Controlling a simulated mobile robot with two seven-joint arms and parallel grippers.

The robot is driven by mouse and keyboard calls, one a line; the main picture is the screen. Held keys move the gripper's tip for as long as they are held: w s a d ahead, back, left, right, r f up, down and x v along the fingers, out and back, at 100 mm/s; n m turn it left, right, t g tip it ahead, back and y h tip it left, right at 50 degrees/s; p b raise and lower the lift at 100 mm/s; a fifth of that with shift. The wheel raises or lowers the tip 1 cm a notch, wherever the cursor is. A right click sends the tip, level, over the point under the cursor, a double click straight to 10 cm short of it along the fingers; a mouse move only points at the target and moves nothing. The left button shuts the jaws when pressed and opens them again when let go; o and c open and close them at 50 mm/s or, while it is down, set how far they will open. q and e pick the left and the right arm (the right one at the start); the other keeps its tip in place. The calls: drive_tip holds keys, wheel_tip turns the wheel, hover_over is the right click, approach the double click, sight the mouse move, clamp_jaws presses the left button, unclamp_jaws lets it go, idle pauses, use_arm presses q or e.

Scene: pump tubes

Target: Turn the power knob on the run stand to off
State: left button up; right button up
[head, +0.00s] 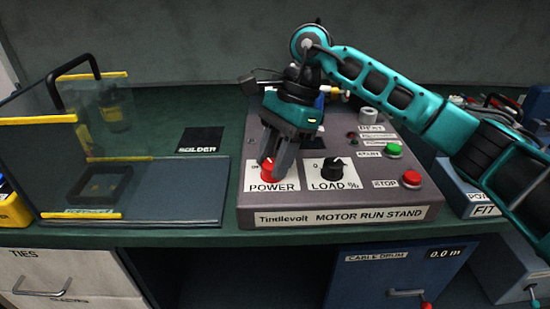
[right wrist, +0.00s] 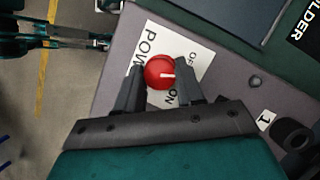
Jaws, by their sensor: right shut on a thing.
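The run stand (head: 335,212) is a grey sloped console on the green bench. Its red power knob (head: 267,168) sits on a white POWER plate at the stand's front left. My right gripper (head: 272,160) reaches down over it and is shut on the knob, one finger on each side. In the right wrist view the knob (right wrist: 158,72) shows between the fingers. Its white pointer line lies between the partly hidden OFF and ON marks.
A black load knob (head: 333,167) stands just right of the power knob. A red stop button (head: 412,178) and a green start button (head: 393,150) are farther right. A clear-walled station (head: 180,194) is on the left. Drawers lie below the bench edge.

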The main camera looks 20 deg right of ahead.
drive_tip(key=shift+w+n+g+h, duration=0.1)
drive_tip(key=shift+n+g+h, duration=0.2)
drive_tip(key=shift+n, duration=0.8)
drive_tip(key=shift+n+g+h, duration=0.2)
drive_tip(key=shift+n+g, duration=0.2)
drive_tip(key=shift+n, duration=0.7)
drive_tip(key=o, duration=1)
drive_tip(key=shift+o, duration=0.2)
drive_tip(key=p+v, duration=0.2)
drive_tip(key=v, duration=1.1)
drive_tip(key=shift+p, duration=0.3)
drive_tip(key=shift+a+f, duration=0.1)
